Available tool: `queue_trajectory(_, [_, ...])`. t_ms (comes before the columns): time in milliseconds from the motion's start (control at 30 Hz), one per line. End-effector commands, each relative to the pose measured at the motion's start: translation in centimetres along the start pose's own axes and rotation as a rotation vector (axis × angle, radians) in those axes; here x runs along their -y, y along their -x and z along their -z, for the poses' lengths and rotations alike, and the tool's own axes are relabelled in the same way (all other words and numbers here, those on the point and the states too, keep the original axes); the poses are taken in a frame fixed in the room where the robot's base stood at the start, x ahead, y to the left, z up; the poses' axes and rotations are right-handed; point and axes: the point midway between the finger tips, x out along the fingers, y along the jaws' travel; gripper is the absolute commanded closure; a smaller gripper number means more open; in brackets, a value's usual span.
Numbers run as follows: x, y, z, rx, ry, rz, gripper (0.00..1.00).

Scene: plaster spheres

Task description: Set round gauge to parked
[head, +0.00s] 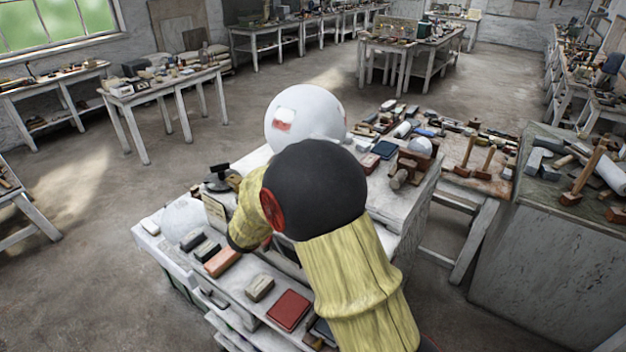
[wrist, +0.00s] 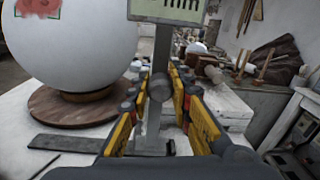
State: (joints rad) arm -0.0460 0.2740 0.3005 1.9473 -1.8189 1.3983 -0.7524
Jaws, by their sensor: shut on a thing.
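In the wrist view a grey upright post carries a pale plate (wrist: 168,10) with dark tick marks at the top, cut off by the frame. A small round grey knob (wrist: 159,87) sits on the post below the plate; I take this to be the round gauge. My gripper (wrist: 159,95) has its yellow-and-black fingers on both sides of the knob and is shut on it. In the head view my dark and yellow arm hides the gripper and the gauge. The plate's full marking and any parked mark cannot be read.
A large white plaster sphere (wrist: 72,40) with a red patch stands on a round wooden base (wrist: 75,105), close left of the fingers. It also shows in the head view (head: 300,112). A red block (head: 288,309) and several small blocks lie on the near shelf. Wooden mallets (head: 480,155) lie to the right.

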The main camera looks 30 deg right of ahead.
Motion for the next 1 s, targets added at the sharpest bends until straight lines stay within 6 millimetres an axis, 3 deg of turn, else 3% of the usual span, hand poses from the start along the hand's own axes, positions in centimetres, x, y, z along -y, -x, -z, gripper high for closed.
queue_trajectory(367, [0.2, -0.1, 0.2, -0.002, 0.003, 0.006, 0.6])
queue_trajectory(700, [0.1, 0.2, 0.1, -0.001, 0.002, 0.003, 0.6])
queue_trajectory(867, [0.0, 1.9, 0.1, -0.001, 0.002, 0.0, 0.6])
queue_trajectory(1000, [0.0, 4.7, 0.1, -0.001, 0.002, -0.001, 0.6])
